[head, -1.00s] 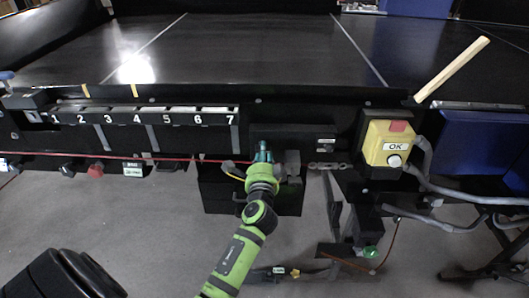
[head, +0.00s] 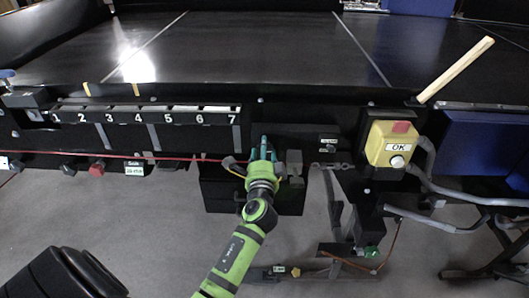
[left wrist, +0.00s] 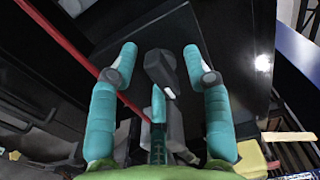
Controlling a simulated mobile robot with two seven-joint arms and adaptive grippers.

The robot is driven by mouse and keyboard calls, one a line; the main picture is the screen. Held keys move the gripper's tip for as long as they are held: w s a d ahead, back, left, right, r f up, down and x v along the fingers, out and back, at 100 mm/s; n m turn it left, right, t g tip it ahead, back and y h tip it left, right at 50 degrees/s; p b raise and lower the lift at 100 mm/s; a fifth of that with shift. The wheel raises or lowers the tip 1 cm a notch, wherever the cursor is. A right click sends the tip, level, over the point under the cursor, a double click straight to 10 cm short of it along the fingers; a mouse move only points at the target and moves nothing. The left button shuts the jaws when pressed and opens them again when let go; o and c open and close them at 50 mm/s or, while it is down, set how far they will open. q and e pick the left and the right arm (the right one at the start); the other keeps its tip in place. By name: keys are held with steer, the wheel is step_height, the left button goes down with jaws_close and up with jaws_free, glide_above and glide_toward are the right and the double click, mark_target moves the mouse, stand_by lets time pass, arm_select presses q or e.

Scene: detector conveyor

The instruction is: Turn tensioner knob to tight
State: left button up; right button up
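My left gripper (head: 263,150) reaches up from below to the black front panel under the belt edge. In the left wrist view its teal fingers (left wrist: 159,50) are spread open. A grey knob-like part (left wrist: 156,64) with a small white mark lies between the two outer fingertips; it looks like the tensioner knob. I see gaps between it and both outer fingers. A third teal finger stands below it, and I cannot tell whether that finger touches it. In the head view the gripper hides this part. My right gripper is not in view.
A grey block (head: 294,163) sits just right of my gripper. A red cord (head: 150,158) runs along the panel; it also passes left of the fingers (left wrist: 75,50). Numbered slots (head: 150,116) are to the left.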

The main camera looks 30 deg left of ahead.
arm_select(q)
steer(key=v, duration=1.2)
steer(key=d+f+g+h+b, duration=0.1)
steer(key=d+f+h, duration=0.2)
steer(key=f, duration=0.7)
steer(key=d+f+g+h, duration=0.1)
steer(key=d+f+h, duration=0.15)
steer(key=f, duration=0.75)
steer(key=s+d+f+n+g+h, duration=0.15)
steer(key=s+f, duration=0.25)
steer(key=f, duration=0.4)
steer(key=s+d+f+n+g+h, duration=0.1)
steer(key=s+d+f+g, duration=0.25)
steer(key=f, duration=0.55)
steer(key=s+a+f+n+g, duration=0.1)
steer(key=s+f+n+g, duration=0.1)
steer(key=s+f, duration=0.4)
steer(key=s+a+f+n+g+h+b, duration=0.1)
steer(key=s+f, duration=0.5)
steer(key=s, duration=0.9)
steer(key=s+a+f+n+g+b, duration=0.1)
steer(key=s+f+n+g, duration=0.3)
steer(key=s+f, duration=0.3)
steer(key=s, duration=0.4)
steer(key=shift+a+h, duration=0.15)
steer(key=shift+h, duration=0.15)
